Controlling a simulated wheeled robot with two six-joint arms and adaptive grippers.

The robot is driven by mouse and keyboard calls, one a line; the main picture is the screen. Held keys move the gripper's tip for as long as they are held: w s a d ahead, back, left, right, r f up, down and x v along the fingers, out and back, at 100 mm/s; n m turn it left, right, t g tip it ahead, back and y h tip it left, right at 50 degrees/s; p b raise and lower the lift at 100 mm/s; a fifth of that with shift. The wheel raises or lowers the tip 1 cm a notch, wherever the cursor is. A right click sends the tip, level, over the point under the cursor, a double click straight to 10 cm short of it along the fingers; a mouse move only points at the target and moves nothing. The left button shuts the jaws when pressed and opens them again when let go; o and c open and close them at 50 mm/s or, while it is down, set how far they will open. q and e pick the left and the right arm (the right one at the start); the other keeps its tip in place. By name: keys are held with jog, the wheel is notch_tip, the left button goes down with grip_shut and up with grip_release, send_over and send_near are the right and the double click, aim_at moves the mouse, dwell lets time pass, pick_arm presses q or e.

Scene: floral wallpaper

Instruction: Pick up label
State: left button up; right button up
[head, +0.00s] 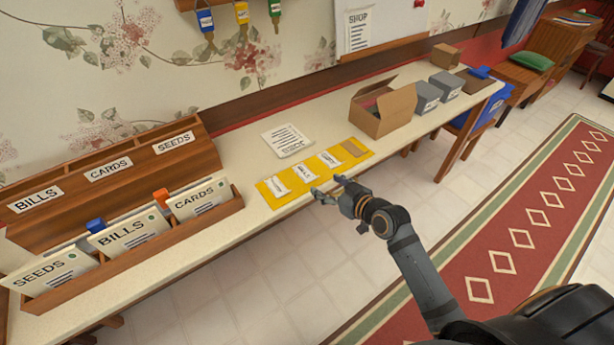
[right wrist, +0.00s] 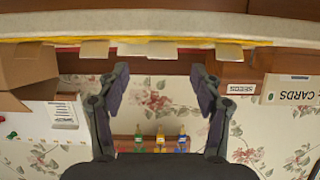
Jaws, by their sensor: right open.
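Several small labels lie in a row on a yellow mat (head: 268,195) at the table's front edge. A left white label (head: 278,187), a middle white label (head: 304,171) and a right white label (head: 329,159) show in the head view, with a plain brown piece (head: 353,148) at the mat's right end. My right gripper (head: 329,187) is open and empty just off the front edge, its fingers pointing toward the mat. In the upside-down right wrist view, a pale label (right wrist: 161,50) sits beyond and between the open fingertips (right wrist: 163,77). My left gripper is not seen.
A wooden card holder (head: 130,262) marked seeds, bills and cards stands at left. A paper sheet (head: 286,140) lies behind the mat. An open cardboard box (head: 392,112) and grey boxes (head: 445,84) stand to the right. Floor in front is clear.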

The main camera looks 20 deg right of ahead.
aim_at(314, 179)
jog(key=x, duration=0.7)
jog(key=shift+s+a, duration=0.1)
jog(key=shift+a, duration=0.1)
jog(key=shift+s+r, duration=0.1)
jog(key=c, duration=0.8)
